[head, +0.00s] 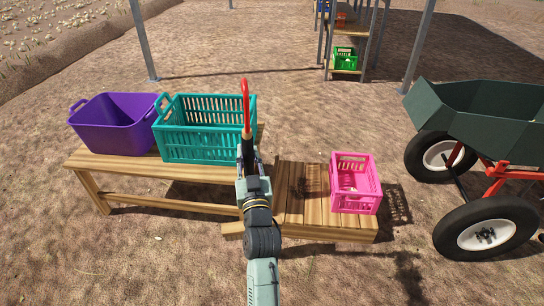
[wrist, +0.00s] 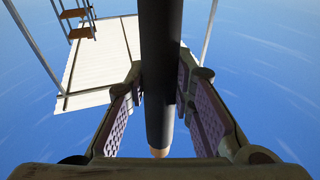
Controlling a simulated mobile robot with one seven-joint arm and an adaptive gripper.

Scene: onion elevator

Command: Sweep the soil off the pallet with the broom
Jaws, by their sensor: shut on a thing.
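The pallet (head: 290,215) is a low slatted wooden platform at the centre right of the head view. Dark soil (head: 305,187) lies in patches on its slats, left of the pink crate. My gripper (head: 247,158) is in front of the pallet's left edge in the picture, raised and pointing away from me. It is shut on the broom (head: 246,110), whose red, curved end sticks up above the gripper. In the wrist view a thick dark shaft of the broom (wrist: 161,70) runs between the two fingers, with a pale wooden end. The broom's bristles cannot be made out.
A pink crate (head: 367,206) stands on the pallet's right part. A purple tub (head: 112,128) and a teal crate (head: 208,143) stand on a wooden bench (head: 85,163) at left. A green wheelbarrow (head: 480,115) is at right. Bare ground lies behind.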

